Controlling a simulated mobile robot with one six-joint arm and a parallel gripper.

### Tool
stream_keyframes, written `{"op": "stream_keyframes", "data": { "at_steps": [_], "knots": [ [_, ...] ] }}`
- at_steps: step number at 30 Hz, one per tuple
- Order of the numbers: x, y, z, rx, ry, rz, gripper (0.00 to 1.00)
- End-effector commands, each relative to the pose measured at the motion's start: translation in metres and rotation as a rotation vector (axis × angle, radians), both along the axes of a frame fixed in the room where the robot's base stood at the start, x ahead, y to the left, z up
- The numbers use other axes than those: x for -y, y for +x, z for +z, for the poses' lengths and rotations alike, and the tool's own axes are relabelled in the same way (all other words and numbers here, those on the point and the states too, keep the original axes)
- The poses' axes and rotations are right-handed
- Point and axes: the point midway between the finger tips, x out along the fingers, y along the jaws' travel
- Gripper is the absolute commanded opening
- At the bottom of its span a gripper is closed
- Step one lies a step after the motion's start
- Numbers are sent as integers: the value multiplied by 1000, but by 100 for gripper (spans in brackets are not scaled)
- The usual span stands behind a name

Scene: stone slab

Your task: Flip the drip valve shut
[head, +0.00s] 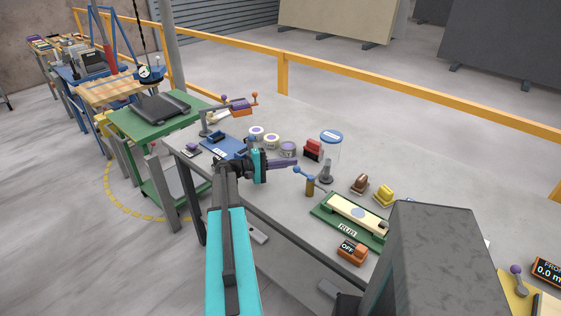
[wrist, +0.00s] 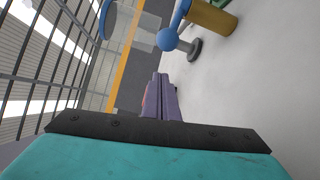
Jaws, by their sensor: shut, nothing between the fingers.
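The drip valve appears to be a brass cylinder (head: 309,187) with a lever ending in a blue ball (head: 297,170). In the head view, the lever leans up and left from the brass body. My gripper (head: 297,162) has purple fingers, shut and empty, with the tips close to the blue ball in the picture. In the wrist view, the shut fingers (wrist: 160,77) point toward the blue ball (wrist: 168,39), with a visible gap between them. The brass body (wrist: 212,17) is at the top of that view. I cannot tell the exact depth between tips and ball.
A clear container with a blue lid (head: 331,136) and a grey post (head: 326,172) stand just behind the valve. A red block (head: 313,150) and several round tins (head: 271,141) are behind my gripper. A green-based fixture (head: 322,211) lies to the right.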

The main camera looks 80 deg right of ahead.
Motion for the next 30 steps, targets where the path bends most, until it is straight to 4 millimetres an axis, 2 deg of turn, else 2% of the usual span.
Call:
{"op": "stream_keyframes", "data": {
  "at_steps": [3,9,23,24,26,30],
  "knots": [
    [-14,-2,5,0,0,2,0],
    [-28,-4,7,1,-1,1,0],
    [-33,-5,7,0,-1,0,0],
    [-49,-9,8,0,0,-1,0],
    [-39,-6,7,0,-1,-1,0],
    [-35,-5,7,0,-1,3,0]
  ]
}}
